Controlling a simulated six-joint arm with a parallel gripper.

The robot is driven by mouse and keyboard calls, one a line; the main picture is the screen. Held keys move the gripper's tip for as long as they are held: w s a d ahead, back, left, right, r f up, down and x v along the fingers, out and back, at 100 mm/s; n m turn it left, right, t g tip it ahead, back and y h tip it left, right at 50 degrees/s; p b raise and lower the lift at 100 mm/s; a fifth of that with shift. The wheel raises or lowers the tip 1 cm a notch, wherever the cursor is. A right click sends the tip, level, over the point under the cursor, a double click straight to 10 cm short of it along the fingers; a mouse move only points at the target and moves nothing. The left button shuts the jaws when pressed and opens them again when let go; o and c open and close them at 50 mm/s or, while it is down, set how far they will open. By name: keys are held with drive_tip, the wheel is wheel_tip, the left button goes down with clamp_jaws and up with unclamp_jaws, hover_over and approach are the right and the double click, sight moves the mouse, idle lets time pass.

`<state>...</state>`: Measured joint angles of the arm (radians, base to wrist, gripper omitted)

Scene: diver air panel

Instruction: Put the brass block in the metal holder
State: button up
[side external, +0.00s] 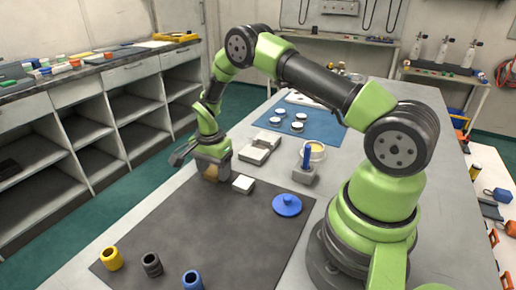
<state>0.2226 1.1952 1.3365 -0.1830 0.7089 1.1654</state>
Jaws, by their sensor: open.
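My gripper (205,163) points down over the far left part of the dark mat and is open. A tan, brass-coloured block (211,173) shows just under the gripper, partly hidden by it. I cannot tell whether the fingers touch the block. A light grey metal holder with recesses (259,148) lies on the table behind and to the right of the gripper, and its recesses look empty. A small pale-topped block (243,184) sits to the right of the brass-coloured block, close to it.
A grey stand with an upright blue piece (306,157) stands near my arm's base. A blue knobbed disc (287,205) lies on the dark mat (215,235). Yellow (111,258), black (152,264) and blue (192,280) cylinders stand at the front. The mat's middle is clear.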

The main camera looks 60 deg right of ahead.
drive_tip(key=c, duration=0.6)
drive_tip(key=shift+c, duration=0.2)
drive_tip(key=shift+r, duration=1.45)
